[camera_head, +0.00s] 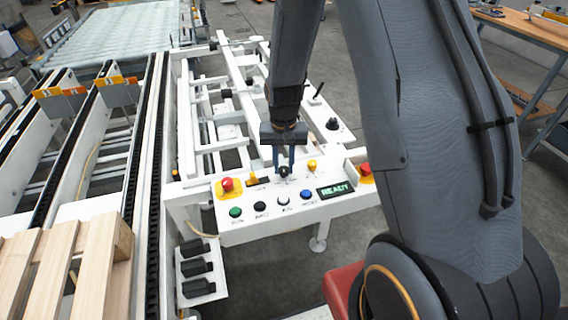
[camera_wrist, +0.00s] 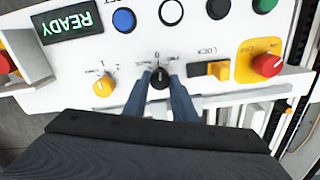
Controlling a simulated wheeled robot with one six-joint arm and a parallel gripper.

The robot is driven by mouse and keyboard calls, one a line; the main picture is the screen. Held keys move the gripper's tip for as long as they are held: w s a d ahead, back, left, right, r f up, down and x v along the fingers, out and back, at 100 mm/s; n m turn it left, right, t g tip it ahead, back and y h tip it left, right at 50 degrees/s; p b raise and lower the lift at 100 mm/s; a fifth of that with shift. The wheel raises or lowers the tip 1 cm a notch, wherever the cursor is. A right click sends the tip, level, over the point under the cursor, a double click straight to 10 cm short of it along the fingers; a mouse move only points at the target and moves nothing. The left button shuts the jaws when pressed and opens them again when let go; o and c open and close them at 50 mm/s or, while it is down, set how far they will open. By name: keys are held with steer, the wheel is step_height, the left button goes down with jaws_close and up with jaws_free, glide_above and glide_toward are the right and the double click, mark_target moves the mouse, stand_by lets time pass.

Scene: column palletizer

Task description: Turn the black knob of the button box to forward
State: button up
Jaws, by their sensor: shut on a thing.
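The button box (camera_head: 232,238) is a white panel in the middle of the head view; it also fills the top of the wrist view (camera_wrist: 195,50). Its black knob (camera_head: 284,171) sits at the panel's upper middle, and in the wrist view the knob (camera_wrist: 159,78) shows with a mark "0" above it and blurred labels on both sides. My gripper (camera_head: 285,160) points down at the knob, with its two blue-grey fingers (camera_wrist: 161,92) on either side, shut on the knob. The knob's lower side is partly hidden by the fingers.
A yellow selector (camera_wrist: 104,86) and a yellow LOCK switch (camera_wrist: 218,69) flank the knob. A red emergency button (camera_wrist: 266,65) is beyond the LOCK switch. A row of push buttons and a READY display (camera_head: 335,190) lie at the front. A wooden pallet (camera_head: 88,262) is at lower left.

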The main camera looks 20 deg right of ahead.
mark_target(284, 168)
steer(key=m+p, duration=0.1)
steer(key=m, duration=0.5)
steer(key=shift+m, duration=0.3)
stand_by(0.5)
steer(key=o, duration=1)
steer(key=shift+o, duration=0.2)
steer(key=shift+r+b, duration=0.8)
steer(key=shift+r, duration=3.15)
